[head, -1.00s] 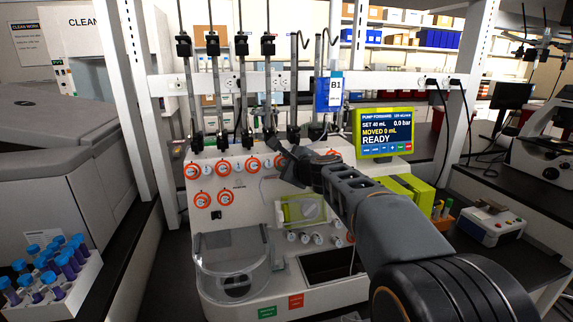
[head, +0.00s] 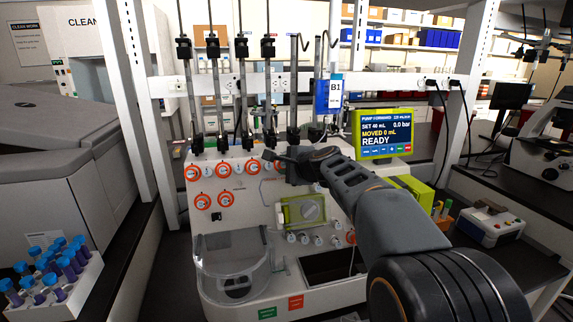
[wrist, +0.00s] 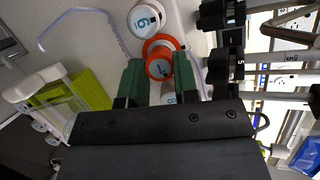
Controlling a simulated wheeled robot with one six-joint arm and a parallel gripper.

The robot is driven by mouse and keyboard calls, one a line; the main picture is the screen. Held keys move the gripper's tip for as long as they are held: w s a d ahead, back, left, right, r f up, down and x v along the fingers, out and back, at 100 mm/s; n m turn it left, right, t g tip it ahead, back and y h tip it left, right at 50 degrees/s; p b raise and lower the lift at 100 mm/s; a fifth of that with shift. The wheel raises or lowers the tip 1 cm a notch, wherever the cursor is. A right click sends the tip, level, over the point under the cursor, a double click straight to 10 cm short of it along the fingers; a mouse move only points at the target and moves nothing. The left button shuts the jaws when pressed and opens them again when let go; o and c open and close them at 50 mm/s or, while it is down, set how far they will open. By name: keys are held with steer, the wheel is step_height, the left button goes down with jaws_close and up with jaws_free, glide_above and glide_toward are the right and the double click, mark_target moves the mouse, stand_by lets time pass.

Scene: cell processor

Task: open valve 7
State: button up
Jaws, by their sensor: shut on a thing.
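Valve 7 is an orange knob (wrist: 160,67) in the wrist view, between a white cap marked 6 (wrist: 145,20) and a label marked 8 (wrist: 168,98). My gripper (wrist: 160,62) has its two green finger pads on either side of this knob and is shut on it. In the head view my gripper (head: 284,160) is at the right end of the upper row of orange valves on the white cell processor (head: 235,150). There my gripper and wrist hide the held valve.
The pump screen (head: 386,132) reads READY, moved 0 mL, 0.0 bar. Upright rods with black clamps (head: 240,47) stand just behind the valve row. Other orange valves (head: 223,168) lie left of my gripper. A green-framed clear part (head: 302,210) sits below it.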

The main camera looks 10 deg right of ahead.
steer(key=n, duration=0.2)
steer(key=n+g+p, duration=0.1)
steer(key=n, duration=0.2)
steer(key=shift+r+g+h, duration=0.1)
steer(key=shift+g+h, duration=0.2)
steer(key=shift+n, duration=0.5)
steer(key=o, duration=0.9)
steer(key=b+v, duration=0.1)
steer(key=v, duration=1.2)
steer(key=shift+s+r, duration=0.25)
steer(key=shift+r, duration=0.1)
